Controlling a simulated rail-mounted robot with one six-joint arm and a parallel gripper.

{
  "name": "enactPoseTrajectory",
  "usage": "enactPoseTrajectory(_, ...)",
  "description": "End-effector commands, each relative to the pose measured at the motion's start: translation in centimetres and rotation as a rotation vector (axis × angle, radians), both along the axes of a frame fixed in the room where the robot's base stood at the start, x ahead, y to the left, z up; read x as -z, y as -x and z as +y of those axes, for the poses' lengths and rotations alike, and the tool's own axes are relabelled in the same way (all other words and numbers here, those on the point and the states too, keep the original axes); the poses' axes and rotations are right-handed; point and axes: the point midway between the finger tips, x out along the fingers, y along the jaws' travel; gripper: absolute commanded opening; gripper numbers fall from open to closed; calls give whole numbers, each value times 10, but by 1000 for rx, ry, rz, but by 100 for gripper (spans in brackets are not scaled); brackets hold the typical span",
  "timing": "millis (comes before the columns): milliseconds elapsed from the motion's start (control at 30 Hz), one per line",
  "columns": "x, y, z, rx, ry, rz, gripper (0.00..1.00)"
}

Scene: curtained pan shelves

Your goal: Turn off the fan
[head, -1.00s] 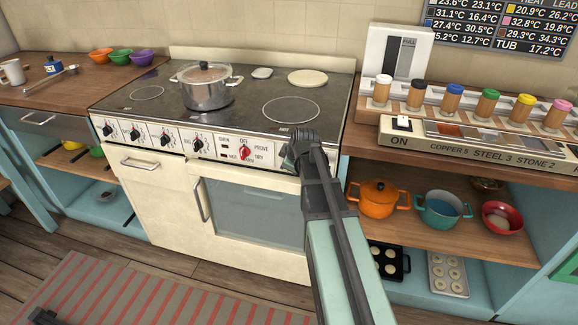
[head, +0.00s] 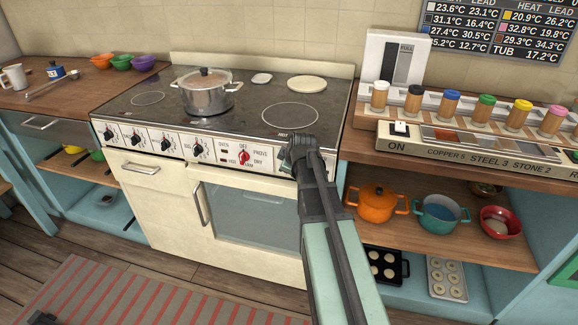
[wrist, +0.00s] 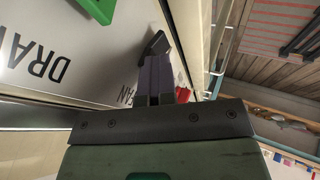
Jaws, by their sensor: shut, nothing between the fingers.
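My gripper (head: 290,155) is at the right end of the cream stove's front control panel (head: 222,160). In the wrist view its two grey-purple fingers (wrist: 160,75) are shut together and empty, close to a pale panel (wrist: 45,75). That panel carries black lettering, "DRA…" and a partly hidden word that looks like "FAN". A small red piece (wrist: 183,94) shows just beside the fingers, mostly hidden by them. A green piece (wrist: 97,10) is at the top left. I cannot tell whether the fingers touch the red piece. The gripper hides this part in the head view.
A lidded steel pot (head: 207,92) stands on the hob. A red knob (head: 244,157) is on the panel left of my gripper. On the right are a counter with spice jars (head: 451,103) and a shelf with an orange pot (head: 377,203).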

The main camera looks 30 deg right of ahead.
Motion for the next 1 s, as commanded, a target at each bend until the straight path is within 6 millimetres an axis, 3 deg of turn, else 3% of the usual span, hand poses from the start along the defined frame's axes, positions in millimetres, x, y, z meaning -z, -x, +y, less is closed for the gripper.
enactPoseTrajectory(167,-3,2,2,0,3,-3,0)
enactPoseTrajectory(400,-17,29,30,-2,3,-2,0)
enactPoseTrajectory(700,-87,66,34,0,1,-1,0)
enactPoseTrajectory(833,-99,76,35,0,0,0,0)
enactPoseTrajectory(1000,-99,78,35,-1,1,0,0)
